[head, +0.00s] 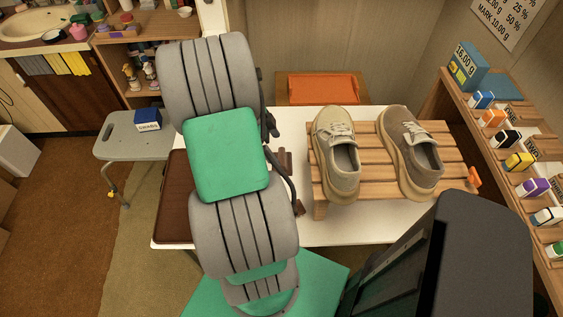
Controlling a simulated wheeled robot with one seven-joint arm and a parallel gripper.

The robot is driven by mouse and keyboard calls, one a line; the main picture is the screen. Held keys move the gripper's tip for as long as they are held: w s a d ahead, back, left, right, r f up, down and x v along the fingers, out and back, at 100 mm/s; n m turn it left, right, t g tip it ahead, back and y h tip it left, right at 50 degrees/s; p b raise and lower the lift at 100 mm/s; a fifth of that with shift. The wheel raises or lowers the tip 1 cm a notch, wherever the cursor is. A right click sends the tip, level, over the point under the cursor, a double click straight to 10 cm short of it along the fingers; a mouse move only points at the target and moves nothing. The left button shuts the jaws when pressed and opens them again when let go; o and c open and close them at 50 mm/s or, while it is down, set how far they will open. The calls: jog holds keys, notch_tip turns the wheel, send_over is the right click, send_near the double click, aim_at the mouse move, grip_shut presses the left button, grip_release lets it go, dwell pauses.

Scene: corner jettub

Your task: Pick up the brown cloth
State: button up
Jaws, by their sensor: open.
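I cannot make out a brown cloth for certain. A dark brown flat tray or mat (172,205) lies on the left part of the white table, partly hidden by my arm. Small brown pieces (286,162) show on the table just right of my arm; what they are is unclear. My grey and green arm rises through the middle of the view and covers much of the table's left half. My gripper's fingers are hidden behind the arm, so what lies between them does not show.
Two beige-brown shoes (338,155) (410,155) stand on a slatted wooden rack (375,178) on the white table (325,232). A grey stool (118,142) holds a blue box (148,119). An orange tray (322,88) is behind. Shelves with small boxes (519,161) line the right.

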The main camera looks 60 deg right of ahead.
aim_at(282, 156)
jog(key=p+x, duration=0.1)
jog(key=x, duration=0.5)
jog(key=shift+d+f, duration=0.2)
jog(key=shift+c, duration=0.3)
jog(key=c, duration=1.2)
jog(key=shift+r, duration=0.65)
jog(key=shift+r+b, duration=0.45)
jog(key=shift+r, duration=0.4)
jog(key=s+a+r, duration=0.2)
jog(key=a+r, duration=0.1)
jog(key=a, duration=0.1)
jog(key=s+a+r, duration=0.2)
jog(key=a+r, duration=0.1)
jog(key=a, duration=0.1)
jog(key=s+a+r+b, duration=0.1)
jog(key=s+a+r, duration=0.1)
jog(key=a+r, duration=0.2)
jog(key=shift+s+a, duration=0.3)
